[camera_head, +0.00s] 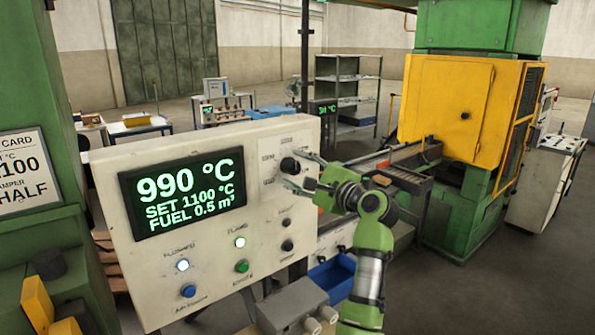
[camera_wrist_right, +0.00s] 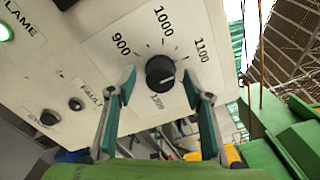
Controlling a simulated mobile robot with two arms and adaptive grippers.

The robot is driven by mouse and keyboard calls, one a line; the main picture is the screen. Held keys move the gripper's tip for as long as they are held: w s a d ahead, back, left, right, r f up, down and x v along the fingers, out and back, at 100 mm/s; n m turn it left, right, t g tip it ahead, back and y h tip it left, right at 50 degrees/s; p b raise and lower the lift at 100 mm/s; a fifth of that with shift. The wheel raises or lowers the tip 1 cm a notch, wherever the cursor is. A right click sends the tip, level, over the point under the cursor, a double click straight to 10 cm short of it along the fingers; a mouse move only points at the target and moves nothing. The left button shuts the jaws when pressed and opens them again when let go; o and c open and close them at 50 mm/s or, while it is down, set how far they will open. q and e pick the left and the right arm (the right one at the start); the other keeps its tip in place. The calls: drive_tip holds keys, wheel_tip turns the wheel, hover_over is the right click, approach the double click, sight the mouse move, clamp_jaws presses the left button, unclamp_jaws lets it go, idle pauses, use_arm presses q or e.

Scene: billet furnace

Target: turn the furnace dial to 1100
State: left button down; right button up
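The black furnace dial (camera_head: 290,165) is at the upper right of the cream control panel (camera_head: 130,165). In the right wrist view the dial (camera_wrist_right: 160,72) sits among printed marks 900, 1000, 1100 and 1200, the last upside down; a pale line shows on its right part. The panel's display (camera_head: 185,190) reads 990 °C, SET 1100 °C, FUEL 0.5 m³. My right gripper (camera_head: 300,170) is at the dial. In the wrist view its fingers (camera_wrist_right: 160,80) are spread, one on each side of the dial, with visible gaps. My left gripper is not in view.
Lamps, a green button (camera_head: 242,266), a blue button (camera_head: 188,290) and small black knobs (camera_head: 287,245) sit lower on the panel. A card (camera_head: 22,172) reading 1100 and HALF hangs at left. A blue bin (camera_head: 333,275) is below right; a yellow-and-green machine (camera_head: 450,110) stands behind.

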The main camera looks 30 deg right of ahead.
drive_tip(key=s+d, duration=0.1)
drive_tip(key=s, duration=1.1)
